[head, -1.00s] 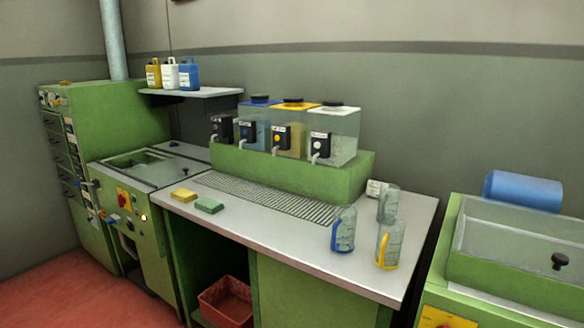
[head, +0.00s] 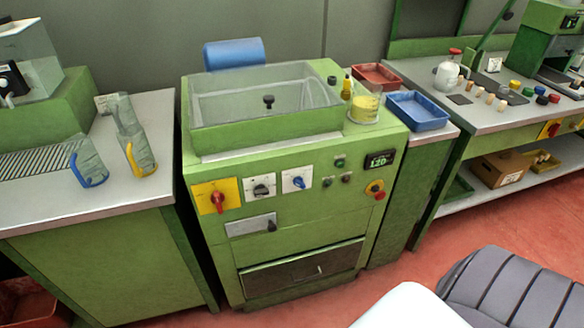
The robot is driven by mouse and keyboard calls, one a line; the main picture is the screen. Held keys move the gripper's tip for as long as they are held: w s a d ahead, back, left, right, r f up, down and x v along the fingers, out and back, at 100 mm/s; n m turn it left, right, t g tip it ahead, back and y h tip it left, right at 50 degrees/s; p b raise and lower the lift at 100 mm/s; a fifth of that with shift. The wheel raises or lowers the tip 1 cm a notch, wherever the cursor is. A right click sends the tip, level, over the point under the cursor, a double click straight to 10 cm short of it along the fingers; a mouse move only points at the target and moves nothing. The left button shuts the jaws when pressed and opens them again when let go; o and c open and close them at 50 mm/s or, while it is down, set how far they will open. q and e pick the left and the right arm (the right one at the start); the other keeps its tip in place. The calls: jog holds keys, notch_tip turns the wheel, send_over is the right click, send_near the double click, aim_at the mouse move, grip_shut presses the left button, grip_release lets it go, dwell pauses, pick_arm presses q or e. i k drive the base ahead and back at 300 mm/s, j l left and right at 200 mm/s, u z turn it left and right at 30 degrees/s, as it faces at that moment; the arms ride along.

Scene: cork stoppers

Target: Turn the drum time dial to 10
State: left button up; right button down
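A green machine (head: 300,260) with a clear-walled top box (head: 265,100) stands in the middle of the head view. On its front panel are a red rotary switch (head: 218,200) on a yellow plate, a black dial (head: 261,188) on a white plate and a blue dial (head: 297,181) on a white plate. The dial markings are too small to read, so I cannot tell which is the time dial or its setting. A small display (head: 379,160) is lit and seems to read 120. Neither of my grippers is in view.
A bench (head: 490,115) with a blue tray (head: 417,110) is to the right. A grey ribbed seat (head: 515,290) stands at bottom right. Red floor shows before the machine's right side.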

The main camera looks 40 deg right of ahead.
aim_at(260, 191)
jog(key=z, duration=0.9)
